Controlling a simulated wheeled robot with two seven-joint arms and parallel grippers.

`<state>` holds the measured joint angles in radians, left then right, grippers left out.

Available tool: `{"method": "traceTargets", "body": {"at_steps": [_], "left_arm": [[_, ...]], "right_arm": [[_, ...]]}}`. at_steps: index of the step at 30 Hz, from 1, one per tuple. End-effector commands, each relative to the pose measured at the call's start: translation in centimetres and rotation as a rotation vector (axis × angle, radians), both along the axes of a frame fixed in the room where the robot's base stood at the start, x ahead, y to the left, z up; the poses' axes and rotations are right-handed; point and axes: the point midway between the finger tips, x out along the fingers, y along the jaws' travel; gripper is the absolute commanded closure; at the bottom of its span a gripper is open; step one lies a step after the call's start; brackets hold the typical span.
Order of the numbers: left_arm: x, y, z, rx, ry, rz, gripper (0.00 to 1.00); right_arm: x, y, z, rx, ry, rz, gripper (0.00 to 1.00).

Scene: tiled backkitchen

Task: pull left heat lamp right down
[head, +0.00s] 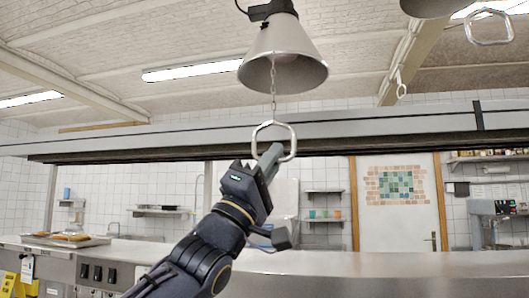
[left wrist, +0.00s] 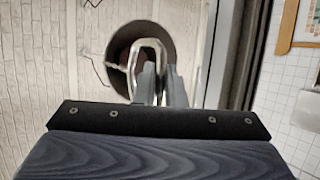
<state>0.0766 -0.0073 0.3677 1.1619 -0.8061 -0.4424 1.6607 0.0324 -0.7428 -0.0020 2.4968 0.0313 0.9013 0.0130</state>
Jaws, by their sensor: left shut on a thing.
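The left heat lamp (head: 283,58) is a grey metal cone shade hanging from the ceiling. A chain (head: 273,88) runs down from it to a metal pull ring (head: 258,128). My left gripper (head: 272,155) is raised from below, its fingers shut on the lower right part of the ring. In the left wrist view, the ring (left wrist: 150,42) stands at the fingertips (left wrist: 158,78), with the dark round lamp opening (left wrist: 120,50) behind it. A second lamp (head: 432,6) is partly cut off at the top right. My right gripper is not in view.
A long metal beam (head: 400,128) crosses behind my left gripper. A steel counter (head: 370,263) runs below, with a tray (head: 66,240) on its left.

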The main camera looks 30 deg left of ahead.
Motion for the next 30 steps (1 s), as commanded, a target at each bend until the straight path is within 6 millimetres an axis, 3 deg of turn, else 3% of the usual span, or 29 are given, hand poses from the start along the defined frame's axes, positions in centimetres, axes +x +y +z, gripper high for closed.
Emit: {"method": "traceTargets", "body": {"at_steps": [1,18,24,30], "left_arm": [[0.0,0.0,-3.5,0.001,0.004,0.002,1.00],[0.1,0.0,-24.1,0.002,0.004,0.001,1.00],[0.1,0.0,-30.8,0.002,0.003,0.001,1.00],[0.1,0.0,-36.0,0.002,0.003,0.000,1.00]], "right_arm": [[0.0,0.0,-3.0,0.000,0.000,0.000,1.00],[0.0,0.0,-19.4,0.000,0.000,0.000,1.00],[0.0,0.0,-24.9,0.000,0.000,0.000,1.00],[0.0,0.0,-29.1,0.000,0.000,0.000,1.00]]}}
